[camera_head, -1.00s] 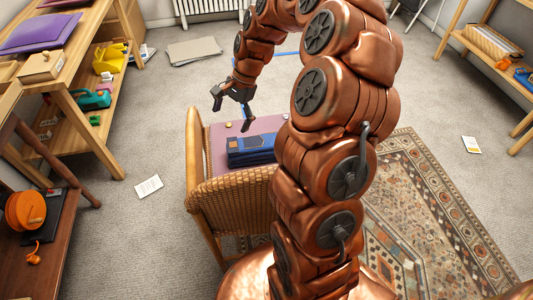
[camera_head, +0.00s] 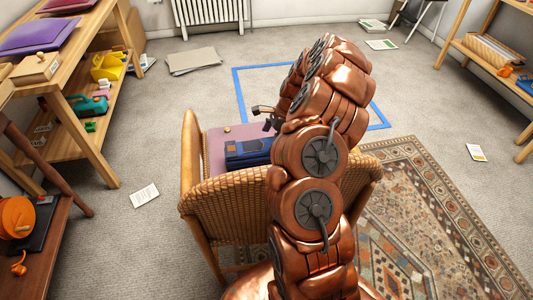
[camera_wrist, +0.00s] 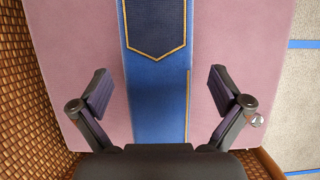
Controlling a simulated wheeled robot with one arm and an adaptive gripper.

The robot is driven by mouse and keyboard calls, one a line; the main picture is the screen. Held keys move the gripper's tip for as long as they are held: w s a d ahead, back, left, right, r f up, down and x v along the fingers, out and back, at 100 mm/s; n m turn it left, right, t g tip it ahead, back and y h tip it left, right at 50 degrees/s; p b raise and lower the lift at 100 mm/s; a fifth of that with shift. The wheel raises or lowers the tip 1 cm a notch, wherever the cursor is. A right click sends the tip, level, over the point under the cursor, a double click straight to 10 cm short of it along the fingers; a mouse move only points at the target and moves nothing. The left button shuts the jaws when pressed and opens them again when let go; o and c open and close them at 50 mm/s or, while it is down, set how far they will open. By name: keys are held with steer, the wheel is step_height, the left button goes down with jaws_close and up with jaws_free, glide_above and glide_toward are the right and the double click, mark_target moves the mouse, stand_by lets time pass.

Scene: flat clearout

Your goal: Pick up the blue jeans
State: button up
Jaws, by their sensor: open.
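The blue jeans (camera_head: 248,152) lie folded on the purple-pink seat cushion (camera_head: 217,150) of a wicker chair. In the wrist view the jeans (camera_wrist: 157,85) run as a blue strip up the middle, with a dark, gold-stitched pocket patch at the top. My gripper (camera_wrist: 160,90) is open, one finger on each side of the strip, over the cushion. The fingers look apart from the jeans, and their height above them is hard to tell. In the head view my gripper (camera_head: 266,116) is partly hidden behind my arm, near the right end of the jeans.
The wicker chair (camera_head: 225,205) has a raised woven back and arms around the cushion. A blue-outlined floor square (camera_head: 240,90) lies beyond the chair. Wooden shelves (camera_head: 85,135) stand at left; a patterned rug (camera_head: 430,200) lies at right.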

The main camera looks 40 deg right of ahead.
mark_target(263, 150)
steer(key=shift+b+x, duration=0.3)
steer(key=shift+x, duration=2.4)
steer(key=shift+s+a, duration=0.1)
steer(key=shift+s, duration=0.05)
steer(key=shift+c, duration=0.2)
steer(key=c, duration=1.4)
steer(key=shift+r, duration=0.15)
